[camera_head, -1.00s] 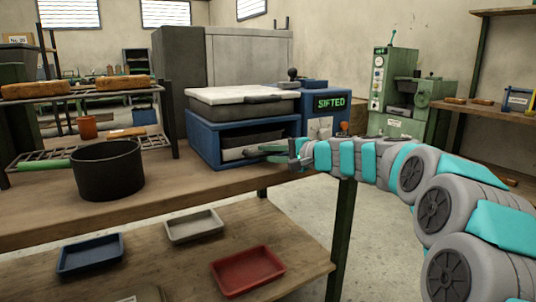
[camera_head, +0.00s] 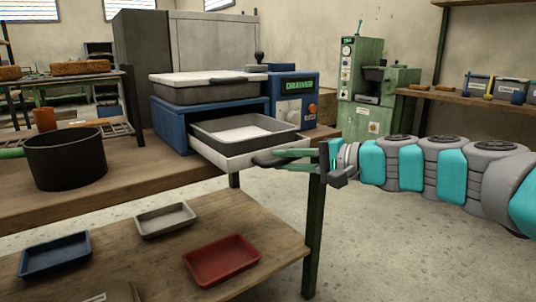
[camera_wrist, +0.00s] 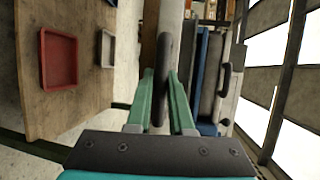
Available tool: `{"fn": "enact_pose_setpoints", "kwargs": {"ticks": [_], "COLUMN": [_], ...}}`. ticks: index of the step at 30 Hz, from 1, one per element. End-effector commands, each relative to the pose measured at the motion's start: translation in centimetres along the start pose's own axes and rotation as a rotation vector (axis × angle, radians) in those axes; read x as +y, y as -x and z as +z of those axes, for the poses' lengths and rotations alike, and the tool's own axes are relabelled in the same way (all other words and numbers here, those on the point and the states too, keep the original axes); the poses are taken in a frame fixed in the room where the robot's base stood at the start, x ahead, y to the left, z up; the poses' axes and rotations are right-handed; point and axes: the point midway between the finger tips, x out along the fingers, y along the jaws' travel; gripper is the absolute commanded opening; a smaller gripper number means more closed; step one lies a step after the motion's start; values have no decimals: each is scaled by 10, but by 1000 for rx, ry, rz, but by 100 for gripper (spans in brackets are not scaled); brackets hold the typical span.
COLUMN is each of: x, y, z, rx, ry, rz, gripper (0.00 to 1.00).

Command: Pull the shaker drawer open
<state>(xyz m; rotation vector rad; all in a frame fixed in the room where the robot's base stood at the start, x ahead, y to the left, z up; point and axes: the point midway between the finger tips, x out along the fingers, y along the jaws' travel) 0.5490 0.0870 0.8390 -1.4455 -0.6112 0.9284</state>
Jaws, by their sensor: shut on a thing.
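The blue shaker (camera_head: 171,123) stands on the bench with a small display on its right part. Its pale drawer (camera_head: 230,159) is slid out at the front, past the bench edge, with a grey tray (camera_head: 205,135) in it that has a light bottom. My gripper (camera_head: 268,158) is at the drawer's front, at its right side. In the wrist view my gripper's green fingers (camera_wrist: 163,88) are closed around the dark drawer handle (camera_wrist: 162,62). The fingers hide part of the handle in the head view.
A black pot (camera_head: 65,160) with a green handle stands at the left on the bench. Blue (camera_head: 56,255), grey (camera_head: 165,222) and red (camera_head: 222,262) trays lie on the lower shelf. Open floor lies right of the bench.

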Motion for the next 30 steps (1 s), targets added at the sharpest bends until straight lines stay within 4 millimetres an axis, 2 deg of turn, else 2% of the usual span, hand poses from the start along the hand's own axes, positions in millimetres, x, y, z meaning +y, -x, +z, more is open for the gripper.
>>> {"fn": "enact_pose_setpoints", "kwargs": {"ticks": [3, 9, 23, 24, 30], "x": [4, 8, 9, 9, 9], "y": [17, 31, 35, 35, 35], "z": [7, 12, 14, 14, 14], "rx": [2, 2, 2, 2, 2], "ry": [0, -2, -1, -1, -1], "rz": [0, 1, 3, 4, 2], "gripper": [0, 0, 0, 23, 46]}}
